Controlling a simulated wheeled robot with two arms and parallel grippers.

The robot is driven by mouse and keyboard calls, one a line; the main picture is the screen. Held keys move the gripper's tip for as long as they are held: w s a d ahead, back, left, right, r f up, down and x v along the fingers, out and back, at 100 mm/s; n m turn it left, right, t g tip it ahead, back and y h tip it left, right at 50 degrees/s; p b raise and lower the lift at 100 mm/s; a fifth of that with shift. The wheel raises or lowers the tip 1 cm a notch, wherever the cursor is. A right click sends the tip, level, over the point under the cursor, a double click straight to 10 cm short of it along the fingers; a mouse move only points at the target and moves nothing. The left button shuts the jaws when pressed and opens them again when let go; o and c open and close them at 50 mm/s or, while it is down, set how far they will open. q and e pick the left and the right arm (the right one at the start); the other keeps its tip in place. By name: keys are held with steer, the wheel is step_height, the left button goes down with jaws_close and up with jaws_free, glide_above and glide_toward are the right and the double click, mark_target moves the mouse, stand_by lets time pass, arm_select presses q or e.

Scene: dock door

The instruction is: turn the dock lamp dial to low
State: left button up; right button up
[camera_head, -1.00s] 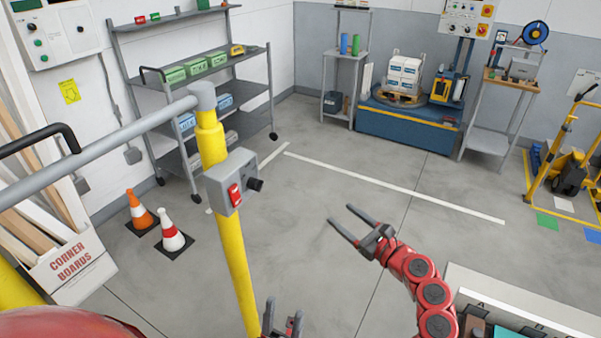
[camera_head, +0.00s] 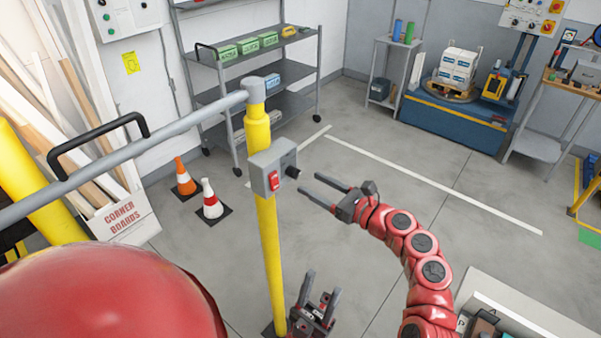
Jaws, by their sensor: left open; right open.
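A small grey control box (camera_head: 265,170) is fixed on a yellow post (camera_head: 270,250). It carries a red rocker switch (camera_head: 273,181) on its front and a black dial knob (camera_head: 292,172) on its right side. My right gripper (camera_head: 310,186) is open and empty, its two fingers pointing left toward the knob. In the picture the fingertips are close to the knob, but I cannot tell the depth gap. My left gripper (camera_head: 322,286) is open and empty, low beside the post. The dial's markings are too small to read.
A grey rail (camera_head: 170,132) with a black handle (camera_head: 98,130) runs left from the post top. Two traffic cones (camera_head: 209,199) stand behind it. A grey shelf cart (camera_head: 260,80) is at the back. The floor right of the post is mostly clear.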

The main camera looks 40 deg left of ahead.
mark_target(294, 173)
steer(key=a, duration=0.5)
steer(key=shift+w+a, duration=0.1)
steer(key=shift+w, duration=0.15)
jaws_close()
